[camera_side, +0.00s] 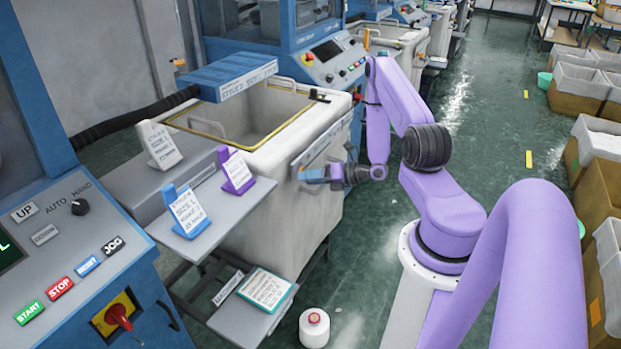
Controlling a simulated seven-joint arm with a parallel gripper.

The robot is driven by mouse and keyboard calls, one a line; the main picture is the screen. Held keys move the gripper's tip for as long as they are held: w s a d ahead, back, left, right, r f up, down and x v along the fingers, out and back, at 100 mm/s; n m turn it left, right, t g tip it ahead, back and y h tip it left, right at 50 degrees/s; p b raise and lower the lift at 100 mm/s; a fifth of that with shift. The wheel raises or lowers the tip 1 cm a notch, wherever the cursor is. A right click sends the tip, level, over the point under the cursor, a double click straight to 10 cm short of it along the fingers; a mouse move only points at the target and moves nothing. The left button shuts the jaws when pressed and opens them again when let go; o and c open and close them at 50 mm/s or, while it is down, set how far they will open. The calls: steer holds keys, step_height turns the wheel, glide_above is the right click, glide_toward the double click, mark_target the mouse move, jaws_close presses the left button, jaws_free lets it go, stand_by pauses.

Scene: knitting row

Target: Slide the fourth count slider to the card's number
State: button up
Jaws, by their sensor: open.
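My gripper (318,174) is at the front face of the cream bin, beside a grey panel (318,152) fixed to it. Its dark wrist is turned to the left, and its jaws are open near the panel's lower edge. The count sliders are too small to make out.
The cream bin (268,215) stands under a blue sign block (222,76). A control panel (75,245) is at lower left. The floor to the right is partly clear.

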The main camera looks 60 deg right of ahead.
steer(key=shift+w, duration=0.1)
jaws_close()
steer(key=shift+d, duration=2.5)
jaws_free()
steer(key=v, duration=1.7)
steer(key=shift+s, duration=0.25)
steer(key=shift+d, duration=0.1)
